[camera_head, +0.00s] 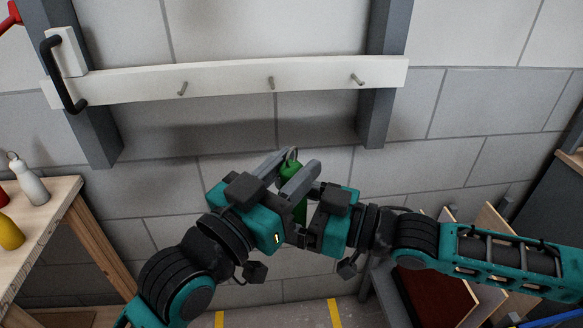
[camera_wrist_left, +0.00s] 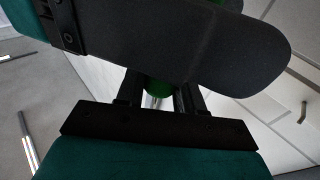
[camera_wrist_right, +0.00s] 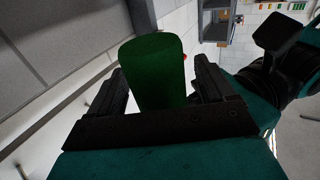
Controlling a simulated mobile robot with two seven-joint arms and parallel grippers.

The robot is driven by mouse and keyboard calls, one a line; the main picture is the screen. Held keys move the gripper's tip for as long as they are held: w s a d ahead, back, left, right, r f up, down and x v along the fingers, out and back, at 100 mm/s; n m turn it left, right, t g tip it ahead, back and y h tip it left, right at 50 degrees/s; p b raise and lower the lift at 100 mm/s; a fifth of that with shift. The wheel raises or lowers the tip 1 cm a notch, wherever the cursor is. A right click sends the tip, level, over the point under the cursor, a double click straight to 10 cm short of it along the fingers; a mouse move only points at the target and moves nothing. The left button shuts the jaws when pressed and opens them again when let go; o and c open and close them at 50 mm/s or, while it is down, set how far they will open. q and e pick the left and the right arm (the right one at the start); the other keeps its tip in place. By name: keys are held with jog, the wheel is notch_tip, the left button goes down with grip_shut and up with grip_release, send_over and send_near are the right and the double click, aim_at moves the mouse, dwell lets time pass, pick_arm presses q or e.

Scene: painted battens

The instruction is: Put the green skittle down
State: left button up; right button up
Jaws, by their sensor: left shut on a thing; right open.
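The green skittle (camera_head: 291,178) has a metal ring at its top and is held up in front of the wall, below the white batten with pegs (camera_head: 225,78). My left gripper (camera_head: 284,172) is shut on it. My right gripper (camera_head: 302,208) is open close beside it; its fingers lie either side of the skittle in the right wrist view (camera_wrist_right: 152,72), and I cannot tell if they touch it. In the left wrist view a small part of the skittle (camera_wrist_left: 158,89) shows, mostly hidden by a large dark gripper part.
Three pegs on the batten, such as the middle one (camera_head: 270,83), are empty. A wooden table (camera_head: 45,213) at left bears a white skittle (camera_head: 31,184), a yellow one (camera_head: 9,233) and part of a red one. A black handle (camera_head: 61,75) juts at the batten's left end.

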jog(key=v, duration=1.2)
jog(key=w+a+f+m+t+h, duration=0.2)
jog(key=a+f+m+t+h, duration=0.2)
jog(key=a+f, duration=0.5)
jog(key=s+d+f+m+h, duration=0.3)
jog(key=s+d+f+h, duration=0.1)
jog(key=d+f, duration=0.3)
jog(key=s+d+f+m+g+h, duration=0.1)
jog(key=s+d+f+m+h, duration=0.2)
jog(key=d+f+h, duration=0.3)
notch_tip(320, 180, down, 6)
jog(key=shift+s+d+r, duration=0.2)
jog(key=shift+s+d, duration=0.25)
jog(key=shift+s, duration=0.05)
